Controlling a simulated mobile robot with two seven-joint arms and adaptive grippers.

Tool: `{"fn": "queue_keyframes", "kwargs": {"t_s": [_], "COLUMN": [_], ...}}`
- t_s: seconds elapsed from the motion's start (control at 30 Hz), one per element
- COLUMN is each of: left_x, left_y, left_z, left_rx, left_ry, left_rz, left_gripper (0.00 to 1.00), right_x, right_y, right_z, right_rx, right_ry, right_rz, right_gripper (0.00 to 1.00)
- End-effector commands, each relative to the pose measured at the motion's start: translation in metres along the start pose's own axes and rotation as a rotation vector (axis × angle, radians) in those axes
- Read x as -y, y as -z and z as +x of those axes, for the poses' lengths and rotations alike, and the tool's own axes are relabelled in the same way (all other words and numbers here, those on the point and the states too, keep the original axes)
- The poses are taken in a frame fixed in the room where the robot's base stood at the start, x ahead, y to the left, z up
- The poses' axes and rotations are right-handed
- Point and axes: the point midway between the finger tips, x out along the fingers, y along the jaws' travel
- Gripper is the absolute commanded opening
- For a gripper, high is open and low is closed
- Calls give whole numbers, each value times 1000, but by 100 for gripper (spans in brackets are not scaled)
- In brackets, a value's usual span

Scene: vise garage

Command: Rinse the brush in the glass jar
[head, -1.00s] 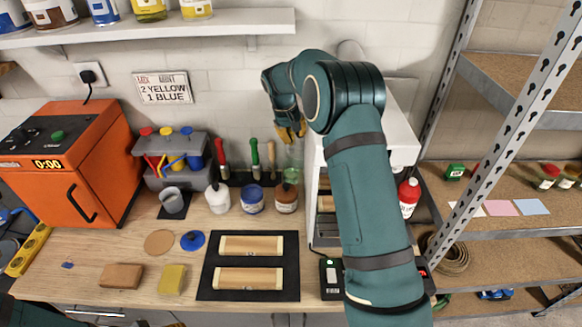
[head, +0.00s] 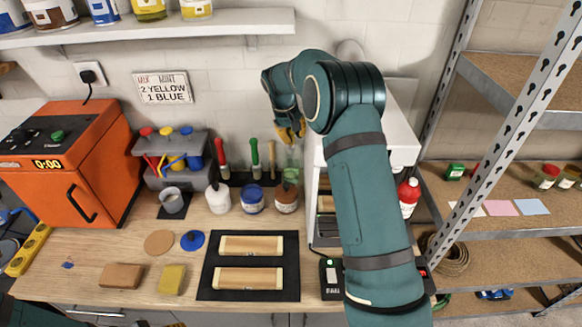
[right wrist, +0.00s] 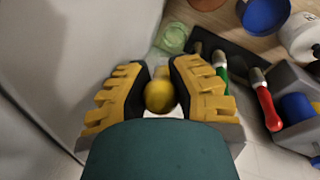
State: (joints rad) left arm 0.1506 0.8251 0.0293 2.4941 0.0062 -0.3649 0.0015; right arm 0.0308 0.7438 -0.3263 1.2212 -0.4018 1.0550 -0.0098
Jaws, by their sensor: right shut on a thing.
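My right gripper (head: 290,133) is raised near the back wall, beside the white cabinet. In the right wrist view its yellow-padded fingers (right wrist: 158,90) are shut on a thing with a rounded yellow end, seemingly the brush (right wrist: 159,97). The bristle end is hidden. The glass jar (right wrist: 172,38), clear and greenish, stands just beyond the fingertips in that view. In the head view the jar (head: 293,160) shows partly below the gripper, behind a brown jar. I cannot tell whether the brush reaches into it. My left gripper is out of view.
A black rack holds tools with red (head: 221,155) and green (head: 255,153) handles left of the jar. White (head: 218,198), blue (head: 252,200) and brown (head: 287,198) containers stand in front. The white cabinet (head: 398,135) is close on the right. A black mat (head: 248,263) lies at the front.

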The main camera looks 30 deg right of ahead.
Motion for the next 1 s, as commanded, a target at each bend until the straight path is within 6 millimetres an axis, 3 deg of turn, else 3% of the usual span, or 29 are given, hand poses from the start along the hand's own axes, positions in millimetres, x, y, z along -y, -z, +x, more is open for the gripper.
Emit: {"fn": "queue_keyframes", "kwargs": {"t_s": [0.53, 1.0], "left_x": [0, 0], "left_y": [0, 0], "left_z": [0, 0], "left_rx": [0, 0], "left_ry": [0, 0], "left_rz": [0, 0], "left_gripper": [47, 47], "right_x": [-1, -9], "right_y": [0, 2], "right_z": [-2, -38], "right_rx": [-1, -2], "right_ry": [0, 0], "right_rz": [0, 1], "right_gripper": [0, 0]}}
